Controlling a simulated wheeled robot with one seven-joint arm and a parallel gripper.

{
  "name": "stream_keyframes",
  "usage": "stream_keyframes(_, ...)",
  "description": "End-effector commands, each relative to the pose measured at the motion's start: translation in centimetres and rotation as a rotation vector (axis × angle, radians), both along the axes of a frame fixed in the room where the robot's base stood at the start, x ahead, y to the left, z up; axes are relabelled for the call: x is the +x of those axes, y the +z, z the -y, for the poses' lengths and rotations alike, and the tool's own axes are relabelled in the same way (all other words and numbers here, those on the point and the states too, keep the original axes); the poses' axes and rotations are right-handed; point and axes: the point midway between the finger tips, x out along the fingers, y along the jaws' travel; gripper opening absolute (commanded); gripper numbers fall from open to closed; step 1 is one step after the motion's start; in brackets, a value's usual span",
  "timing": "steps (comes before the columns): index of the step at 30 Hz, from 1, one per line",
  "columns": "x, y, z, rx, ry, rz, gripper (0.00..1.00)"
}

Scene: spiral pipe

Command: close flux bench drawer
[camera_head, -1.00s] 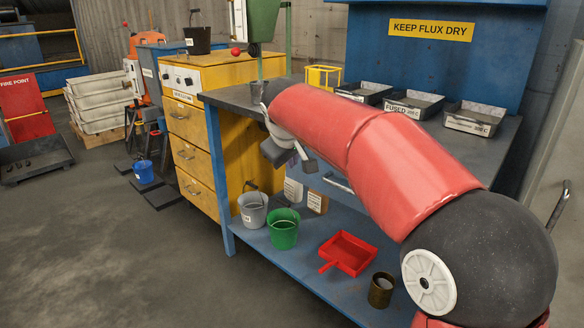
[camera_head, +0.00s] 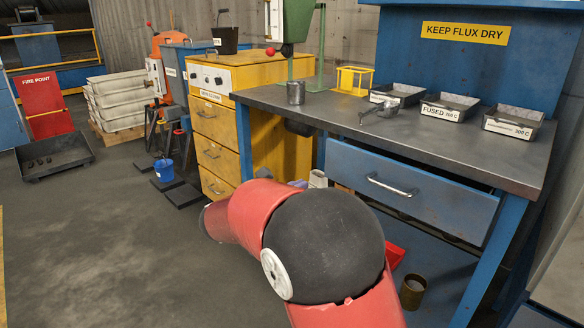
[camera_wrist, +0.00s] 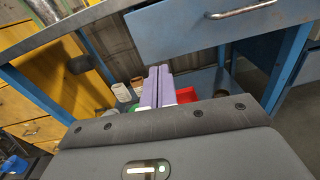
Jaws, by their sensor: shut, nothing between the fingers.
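The flux bench (camera_head: 470,150) has a dark top and blue legs. Its blue-grey drawer (camera_head: 345,165) is under the top and has a metal bar handle (camera_head: 392,187). A dark gap shows above the drawer front, and it seems to stand a little out; how far I cannot tell. In the wrist view the drawer (camera_wrist: 185,30) and its handle (camera_wrist: 240,10) are above and right of my gripper. My gripper (camera_wrist: 159,72) has purple fingers together with nothing between them, below the drawer's level and apart from the handle. In the head view my arm mostly hides the gripper.
A yellow cabinet (camera_head: 275,130) stands left of the bench. A metal cup (camera_head: 296,92) and several labelled trays (camera_head: 450,106) are on the bench top. A red dustpan (camera_wrist: 186,95) and brass pot (camera_head: 412,291) are on the lower shelf.

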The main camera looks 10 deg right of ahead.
Motion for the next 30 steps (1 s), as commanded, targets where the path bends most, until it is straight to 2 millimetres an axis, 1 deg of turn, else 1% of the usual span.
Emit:
stream_keyframes(1,0.0,0.1,0.0,-0.044,0.008,-0.011,0.00)
stream_keyframes(3,0.2,0.2,0.2,-0.078,0.015,-0.019,0.00)
stream_keyframes(7,1.0,0.2,1.2,-0.083,0.016,-0.021,0.00)
stream_keyframes(11,2.4,0.2,3.1,-0.081,0.014,-0.020,0.00)
stream_keyframes(15,4.4,0.2,5.5,-0.079,0.014,-0.019,0.00)
stream_keyframes(21,6.8,0.2,8.7,-0.078,0.014,-0.019,0.00)
stream_keyframes(24,7.7,0.3,9.8,-0.077,0.015,-0.018,0.00)
stream_keyframes(30,8.6,0.2,10.9,-0.076,0.017,-0.019,0.00)
